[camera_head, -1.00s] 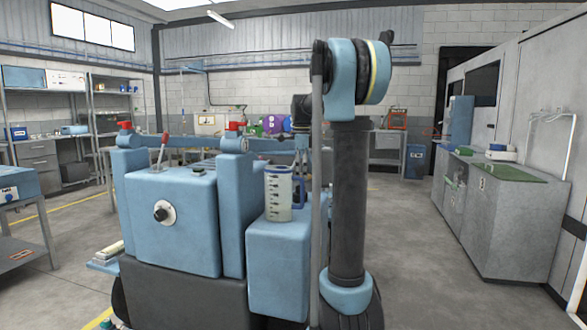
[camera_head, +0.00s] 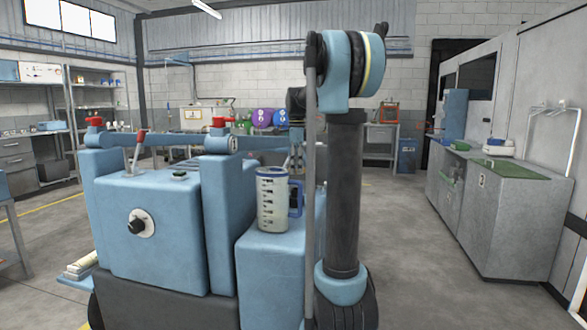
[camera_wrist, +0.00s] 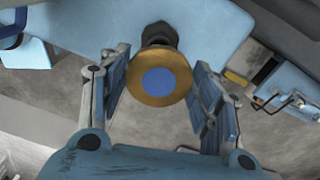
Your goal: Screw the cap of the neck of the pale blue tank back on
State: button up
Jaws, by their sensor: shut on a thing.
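In the wrist view a brass-coloured round cap (camera_wrist: 140,91) with a blue centre sits between the two pads of my gripper (camera_wrist: 163,90), which is shut on it. A dark neck (camera_wrist: 158,36) shows just behind the cap, in front of the pale blue tank surface (camera_wrist: 110,22). I cannot tell whether cap and neck are threaded together. In the head view my gripper (camera_head: 295,160) is small and partly hidden beside the thin upright pole, and the cap cannot be made out. The pale blue tank (camera_head: 268,270) shows left of my arm.
A measuring jug (camera_head: 271,202) with a dark blue handle stands on the tank, close to my arm. A blue housing (camera_head: 160,260) with a dial and lever stands left. A grey bench (camera_head: 500,215) is at right. Open floor (camera_head: 415,260) lies between.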

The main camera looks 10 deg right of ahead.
jog(key=shift+a, duration=0.3)
jog(key=shift+f, duration=2.85)
jog(key=shift+f, duration=0.55)
dwell(0.5)
jog(key=m, duration=0.5)
jog(key=shift+w+m, duration=0.1)
jog(key=shift+m, duration=0.2)
jog(key=m, duration=0.4)
jog(key=shift+d+m, duration=0.15)
jog(key=shift+m, duration=0.25)
